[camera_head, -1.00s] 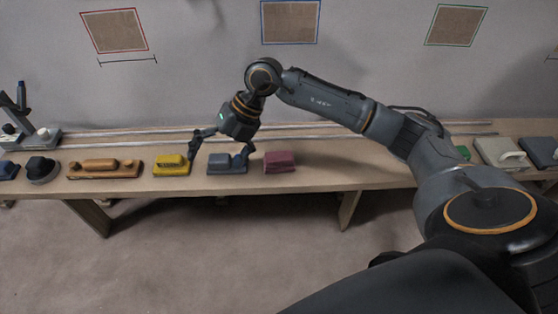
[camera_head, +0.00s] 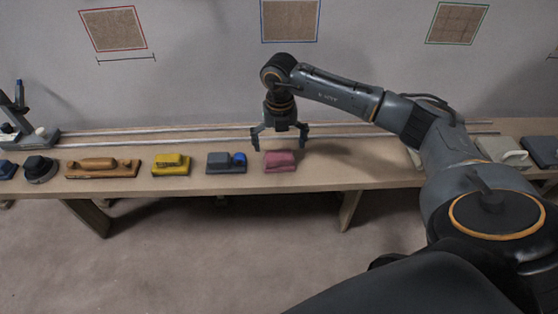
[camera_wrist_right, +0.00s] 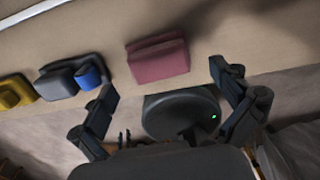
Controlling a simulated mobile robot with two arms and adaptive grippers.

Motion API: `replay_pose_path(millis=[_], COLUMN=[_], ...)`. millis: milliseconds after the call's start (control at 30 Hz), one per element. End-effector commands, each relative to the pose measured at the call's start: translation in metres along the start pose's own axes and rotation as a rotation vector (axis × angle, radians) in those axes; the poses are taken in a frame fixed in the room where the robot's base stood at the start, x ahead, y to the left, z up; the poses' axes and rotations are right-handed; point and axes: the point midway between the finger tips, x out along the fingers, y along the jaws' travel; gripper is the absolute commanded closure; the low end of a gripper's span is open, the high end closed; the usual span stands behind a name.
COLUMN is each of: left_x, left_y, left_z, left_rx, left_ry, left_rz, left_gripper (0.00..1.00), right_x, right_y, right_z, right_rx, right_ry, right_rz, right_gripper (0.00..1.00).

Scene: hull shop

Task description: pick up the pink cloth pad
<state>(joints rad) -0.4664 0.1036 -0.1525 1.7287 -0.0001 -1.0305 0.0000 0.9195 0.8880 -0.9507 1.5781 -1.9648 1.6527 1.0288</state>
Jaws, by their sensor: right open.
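The pink cloth pad (camera_head: 280,162) lies on the long workbench (camera_head: 330,177), right of a grey block with a blue knob. It also shows in the right wrist view (camera_wrist_right: 158,59), near the bench's edge. My right gripper (camera_head: 280,145) is open and empty, pointing down above the pad, with one finger to each side of it in the head view. In the right wrist view the two fingers (camera_wrist_right: 165,80) are spread wide and the pad lies between and beyond them, apart from both. My left gripper is not in view.
Left of the pad stand the grey block with a blue knob (camera_head: 226,162), a yellow block (camera_head: 171,164) and an orange-brown long block (camera_head: 102,168). Metal rails (camera_head: 180,134) run along the back of the bench. The bench right of the pad is clear for a stretch.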

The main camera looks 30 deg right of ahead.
Motion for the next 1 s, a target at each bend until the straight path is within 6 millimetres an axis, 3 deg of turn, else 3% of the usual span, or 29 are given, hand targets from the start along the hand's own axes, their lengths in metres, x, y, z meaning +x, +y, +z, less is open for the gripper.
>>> replay_pose_path(millis=[300,633,900,1000], left_x=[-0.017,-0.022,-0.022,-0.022], left_y=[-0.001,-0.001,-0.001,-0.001], left_z=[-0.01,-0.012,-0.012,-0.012], left_rx=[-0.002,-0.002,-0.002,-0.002], left_ry=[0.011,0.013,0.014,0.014], left_rz=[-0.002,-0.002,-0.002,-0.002], left_gripper=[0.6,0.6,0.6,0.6], right_x=[0.045,0.051,0.052,0.053], right_y=[0.002,0.002,0.002,0.002], right_z=[-0.001,-0.001,-0.001,-0.002], right_rx=[0.0,-0.001,-0.001,-0.001], right_ry=[0.003,0.0,0.002,0.003], right_rz=[-0.001,0.0,-0.001,-0.001], right_gripper=[0.0,0.0,0.55,0.57])
